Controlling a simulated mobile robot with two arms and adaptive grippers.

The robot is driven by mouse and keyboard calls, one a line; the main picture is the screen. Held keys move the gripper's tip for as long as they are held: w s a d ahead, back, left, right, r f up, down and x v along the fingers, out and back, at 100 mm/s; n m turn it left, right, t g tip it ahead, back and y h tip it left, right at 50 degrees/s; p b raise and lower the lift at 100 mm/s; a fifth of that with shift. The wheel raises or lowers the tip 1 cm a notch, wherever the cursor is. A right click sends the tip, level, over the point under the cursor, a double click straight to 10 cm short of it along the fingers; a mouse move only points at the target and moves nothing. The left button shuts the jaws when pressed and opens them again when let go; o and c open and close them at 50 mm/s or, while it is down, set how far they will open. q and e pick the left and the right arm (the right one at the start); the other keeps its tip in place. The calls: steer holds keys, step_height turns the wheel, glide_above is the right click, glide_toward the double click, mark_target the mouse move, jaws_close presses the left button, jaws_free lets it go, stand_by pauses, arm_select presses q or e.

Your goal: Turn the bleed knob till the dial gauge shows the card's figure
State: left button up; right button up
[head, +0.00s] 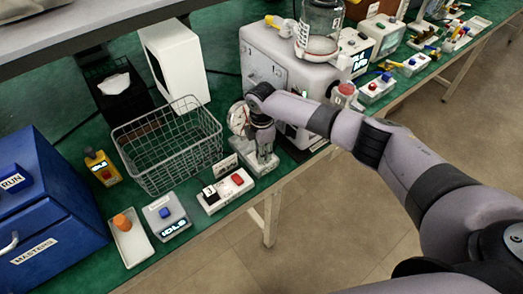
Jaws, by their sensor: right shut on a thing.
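My right gripper (264,156) points down just right of the gauge, over a pale block (266,168) at the bench edge. It is shut on the bleed knob, which the fingers hide. My left gripper is not in view.
A wire basket (168,150) stands left of the gauge. A blue MASTERS cabinet (45,215) is at left. A white machine (285,75) stands behind my gripper.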

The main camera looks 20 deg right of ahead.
jaws_close()
steer(key=shift+m, duration=0.4)
steer(key=m+p, duration=0.2)
steer(key=shift+r+m, duration=0.15)
steer(key=shift+m, duration=0.25)
steer(key=m+p, duration=0.3)
steer(key=m, duration=0.2)
steer(key=m+p, duration=0.2)
steer(key=m, duration=0.3)
steer(key=shift+m, duration=0.4)
steer(key=shift+m+p, duration=0.9)
steer(key=shift+m, duration=1.3)
